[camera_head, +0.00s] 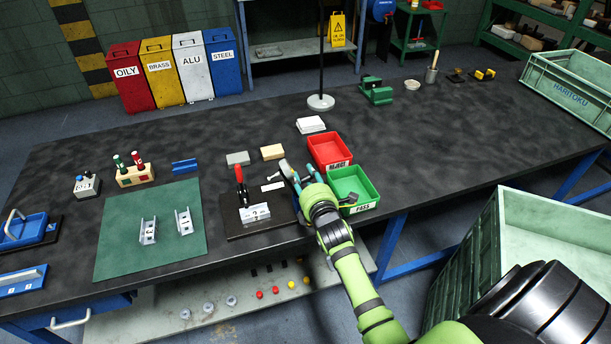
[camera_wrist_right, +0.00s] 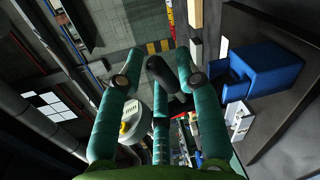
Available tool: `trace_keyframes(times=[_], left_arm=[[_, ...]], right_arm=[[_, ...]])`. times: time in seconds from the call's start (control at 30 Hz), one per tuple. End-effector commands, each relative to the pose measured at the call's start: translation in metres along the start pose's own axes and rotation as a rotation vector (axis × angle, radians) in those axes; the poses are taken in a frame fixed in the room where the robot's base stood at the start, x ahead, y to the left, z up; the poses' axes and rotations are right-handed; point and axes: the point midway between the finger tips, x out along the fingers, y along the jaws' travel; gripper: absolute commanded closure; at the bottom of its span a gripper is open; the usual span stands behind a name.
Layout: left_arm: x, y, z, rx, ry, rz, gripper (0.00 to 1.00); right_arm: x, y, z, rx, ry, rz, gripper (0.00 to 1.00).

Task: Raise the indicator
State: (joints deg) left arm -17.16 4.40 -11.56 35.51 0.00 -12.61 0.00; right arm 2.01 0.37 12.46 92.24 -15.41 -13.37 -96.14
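My right gripper (camera_head: 292,174) reaches over the right end of the dark fixture board (camera_head: 240,232), beside a grey rounded part (camera_head: 284,167) that may be the indicator. Its teal fingers show in the right wrist view (camera_wrist_right: 160,72), spread apart with a black cylinder between them. I cannot tell whether that cylinder is held or is a fingertip. A pale rounded body with a yellow spot (camera_wrist_right: 134,124) sits behind the left finger. The board carries a clamp with a red handle (camera_head: 240,174) and a grey block (camera_head: 256,213). My left gripper is out of view.
A red tray (camera_head: 329,148) and a green tray (camera_head: 352,184) stand close right of the gripper. Two metal brackets (camera_head: 148,231) (camera_head: 184,221) lie on the green mat (camera_head: 120,258). Grey (camera_head: 238,158) and tan (camera_head: 272,152) blocks lie behind the board. The table's right side is mostly clear.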

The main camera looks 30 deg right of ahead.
Motion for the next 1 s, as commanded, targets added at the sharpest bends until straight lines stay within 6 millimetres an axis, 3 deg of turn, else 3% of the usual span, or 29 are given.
trace_keyframes(times=[0.33,0.37,0.43,0.67,1.0], left_arm=[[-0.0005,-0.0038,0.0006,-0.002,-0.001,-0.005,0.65],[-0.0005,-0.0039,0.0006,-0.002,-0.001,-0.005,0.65],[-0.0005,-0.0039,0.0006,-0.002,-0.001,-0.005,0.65],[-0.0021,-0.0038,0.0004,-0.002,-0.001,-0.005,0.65],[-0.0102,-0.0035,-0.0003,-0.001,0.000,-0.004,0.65]], right_arm=[[0.0055,-0.0004,0.0000,0.001,0.000,-0.001,0.66],[0.0055,-0.0004,0.0000,0.001,0.000,-0.001,0.73],[0.0054,-0.0003,0.0000,0.001,0.000,-0.001,1.00],[0.0054,-0.0006,0.0011,0.015,0.003,-0.001,1.00],[0.0068,-0.0088,0.0096,0.206,0.034,0.004,1.00]])
